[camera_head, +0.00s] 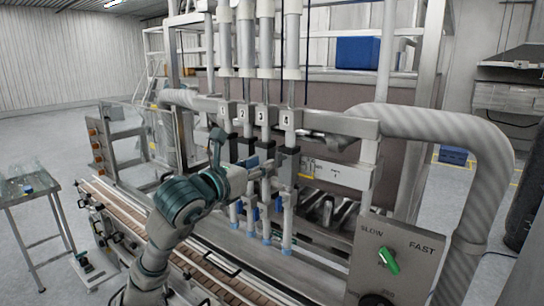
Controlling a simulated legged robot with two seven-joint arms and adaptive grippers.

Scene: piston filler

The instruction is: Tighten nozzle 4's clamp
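Nozzle 4 (288,215) is the rightmost of the upright nozzles on the filler and ends in a blue tip. Its number plate (287,119) reads 4. A dark clamp (289,151) sits around the nozzle line below the plate; I cannot tell how tight it is. My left gripper (266,171) is in front of the nozzle row, just left of nozzle 4 and a little below the clamp's height. Its fingers are small and blend into the nozzles, so I cannot tell open from shut, or whether they touch anything. My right gripper does not show.
A conveyor (205,262) runs along the front below the nozzles. A thick ribbed hose (440,122) arches on the right. A control box (395,262) with a green knob (389,261) stands at lower right. A small metal table (28,193) is at left, with open floor around it.

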